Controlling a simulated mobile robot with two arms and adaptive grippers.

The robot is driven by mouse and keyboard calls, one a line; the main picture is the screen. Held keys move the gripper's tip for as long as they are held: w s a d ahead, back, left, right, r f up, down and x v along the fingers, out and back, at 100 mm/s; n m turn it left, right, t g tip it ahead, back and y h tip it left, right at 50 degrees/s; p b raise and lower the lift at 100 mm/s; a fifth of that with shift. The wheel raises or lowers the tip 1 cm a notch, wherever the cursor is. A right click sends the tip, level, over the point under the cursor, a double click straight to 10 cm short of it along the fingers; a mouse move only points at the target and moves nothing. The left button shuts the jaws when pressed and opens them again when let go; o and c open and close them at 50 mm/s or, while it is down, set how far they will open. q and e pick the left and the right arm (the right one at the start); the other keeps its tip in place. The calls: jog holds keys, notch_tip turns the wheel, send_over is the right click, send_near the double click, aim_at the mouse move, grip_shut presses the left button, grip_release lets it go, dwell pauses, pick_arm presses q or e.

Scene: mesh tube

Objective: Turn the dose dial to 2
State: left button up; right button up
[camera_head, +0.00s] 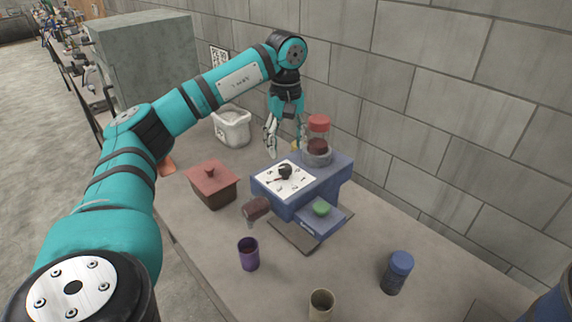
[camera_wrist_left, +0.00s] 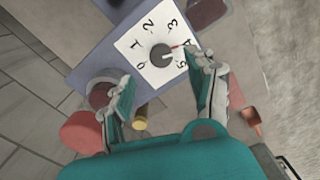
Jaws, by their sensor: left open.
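The dose dial (camera_head: 285,171) is a dark round knob on a white numbered plate (camera_head: 296,184) on top of a blue machine (camera_head: 327,177). In the left wrist view the dial (camera_wrist_left: 160,55) has a red pointer that appears to point toward the 4. The 2 stands on the plate's far side in that view. My left gripper (camera_head: 271,152) is open and empty, pointing down above the machine's back left edge, a little behind the dial. Its two fingers (camera_wrist_left: 166,90) show apart in the left wrist view, not touching the dial. My right gripper is not in view.
A red-brown lidded box (camera_head: 212,183) and white container (camera_head: 232,127) stand left. A purple cup (camera_head: 248,254), beige cup (camera_head: 320,304) and blue-lidded jar (camera_head: 397,272) stand in front. A wall is behind.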

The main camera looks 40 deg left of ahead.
aim_at(285, 166)
pick_arm(q)
notch_tip(285, 166, down, 5)
jog(key=shift+s+f+p, duration=0.15)
jog(key=shift+f+p, duration=0.05)
jog(key=shift+p, duration=0.35)
jog(key=shift+f, duration=0.5)
jog(key=c, duration=1.1)
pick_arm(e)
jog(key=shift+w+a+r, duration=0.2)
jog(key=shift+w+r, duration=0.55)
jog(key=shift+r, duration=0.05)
